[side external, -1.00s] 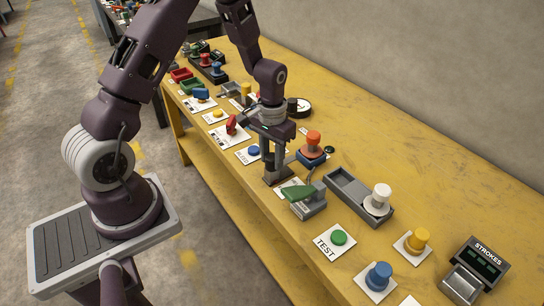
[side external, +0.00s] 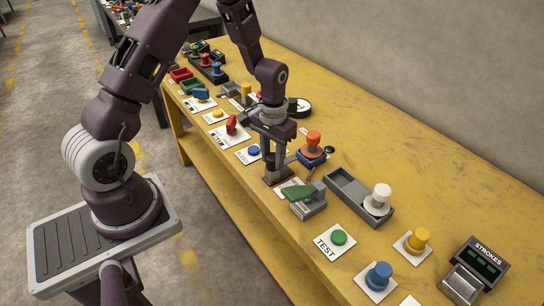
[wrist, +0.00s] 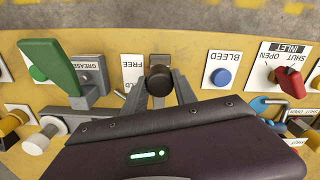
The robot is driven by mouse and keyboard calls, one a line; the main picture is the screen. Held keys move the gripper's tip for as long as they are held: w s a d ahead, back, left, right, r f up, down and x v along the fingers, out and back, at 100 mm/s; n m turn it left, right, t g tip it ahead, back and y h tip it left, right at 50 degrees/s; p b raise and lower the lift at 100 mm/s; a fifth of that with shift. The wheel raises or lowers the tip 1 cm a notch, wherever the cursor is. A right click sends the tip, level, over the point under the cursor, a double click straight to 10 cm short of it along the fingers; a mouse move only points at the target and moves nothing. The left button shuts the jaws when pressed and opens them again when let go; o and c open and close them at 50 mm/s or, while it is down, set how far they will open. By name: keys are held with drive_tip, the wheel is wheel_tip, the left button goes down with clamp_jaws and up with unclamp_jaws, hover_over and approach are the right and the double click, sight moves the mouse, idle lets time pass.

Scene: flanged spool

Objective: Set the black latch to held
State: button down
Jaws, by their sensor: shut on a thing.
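The black latch shows in the wrist view as a round dark knob (wrist: 158,80) on a dark stem. It stands at the right edge of a white card (wrist: 131,66) that reads FREE, with a second word partly hidden, ending in LD. My gripper (wrist: 161,88) is shut on the knob, one finger on each side. In the side external view my gripper (side external: 277,176) is down low over the bench, beside the green-handled unit, and hides most of the latch. Which setting the latch is at cannot be told.
A green lever (wrist: 45,64) on the grey GREASE unit (wrist: 93,74) stands close on one side. A blue BLEED button (wrist: 222,76) and a red INLET handle (wrist: 291,83) are on the other. An orange-topped knob (side external: 313,141) stands just behind my gripper.

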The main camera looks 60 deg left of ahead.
sight(287, 160)
drive_tip(key=w, duration=0.5)
drive_tip(key=c, duration=1)
unclamp_jaws()
drive_tip(key=shift+s, duration=0.1)
